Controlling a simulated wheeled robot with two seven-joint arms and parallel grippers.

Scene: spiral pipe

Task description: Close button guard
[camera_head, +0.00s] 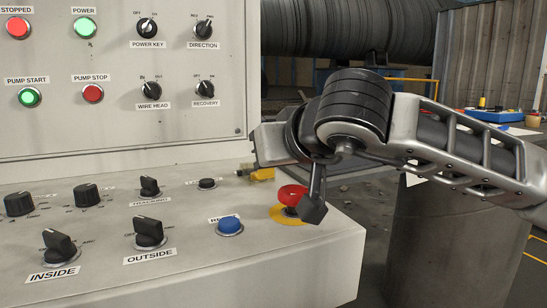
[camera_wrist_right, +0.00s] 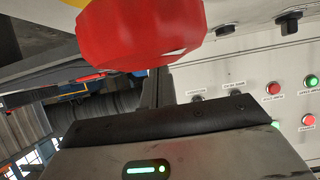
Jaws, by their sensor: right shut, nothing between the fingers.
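A red mushroom button (camera_head: 292,194) on a yellow round base (camera_head: 287,214) sits at the right end of the sloped console. In the right wrist view the red button (camera_wrist_right: 140,32) looms large at the top. My right gripper (camera_head: 313,208) points down just right of the button, its dark fingers together and empty. Whether they touch the button I cannot tell. I cannot clearly make out a button guard; a small yellow part (camera_head: 262,174) sits at the console's back edge, partly behind my wrist. My left gripper is not in view.
The console (camera_head: 180,275) carries a blue button (camera_head: 229,225) left of the red one and several black knobs. An upright panel (camera_head: 120,125) with lit buttons and switches rises behind. Right of the console stands a grey cylinder (camera_head: 430,250) below my arm.

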